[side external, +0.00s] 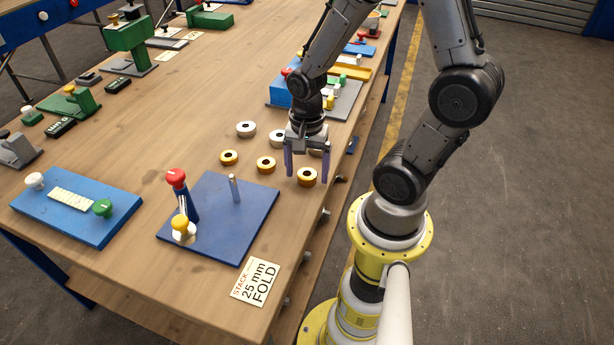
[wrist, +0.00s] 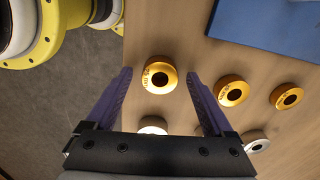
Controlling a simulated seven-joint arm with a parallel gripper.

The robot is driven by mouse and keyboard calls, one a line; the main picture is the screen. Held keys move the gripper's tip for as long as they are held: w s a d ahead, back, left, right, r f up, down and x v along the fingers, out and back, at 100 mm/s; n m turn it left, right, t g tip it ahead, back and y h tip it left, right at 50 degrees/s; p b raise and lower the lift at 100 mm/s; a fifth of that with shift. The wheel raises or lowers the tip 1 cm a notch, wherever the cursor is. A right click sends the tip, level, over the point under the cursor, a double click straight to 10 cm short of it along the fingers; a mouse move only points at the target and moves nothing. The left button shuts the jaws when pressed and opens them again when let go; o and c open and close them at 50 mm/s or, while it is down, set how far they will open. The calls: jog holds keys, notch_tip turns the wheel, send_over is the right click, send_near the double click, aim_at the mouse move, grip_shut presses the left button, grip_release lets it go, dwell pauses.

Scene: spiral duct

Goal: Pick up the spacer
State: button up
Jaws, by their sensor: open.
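Three gold ring spacers lie flat on the wooden bench: one near the bench edge (side external: 307,177), one in the middle (side external: 266,165) and one farther left (side external: 229,158). My gripper (side external: 307,178) is open and points down, with its two purple fingers on either side of the gold spacer nearest the edge. In the wrist view this spacer (wrist: 160,75) shows between the fingertips, with a gap on each side. I cannot tell exactly how high the tips are above the bench. Silver ring spacers (side external: 246,129) lie behind, one partly hidden by my gripper.
A blue plate (side external: 225,235) with an upright metal pin (side external: 235,188) and red and yellow knobs stands front left of the spacers. The bench edge is close on the right. Other fixtures stand farther back.

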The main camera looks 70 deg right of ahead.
grip_shut()
dwell(0.3)
jog(key=shift+r, duration=0.2)
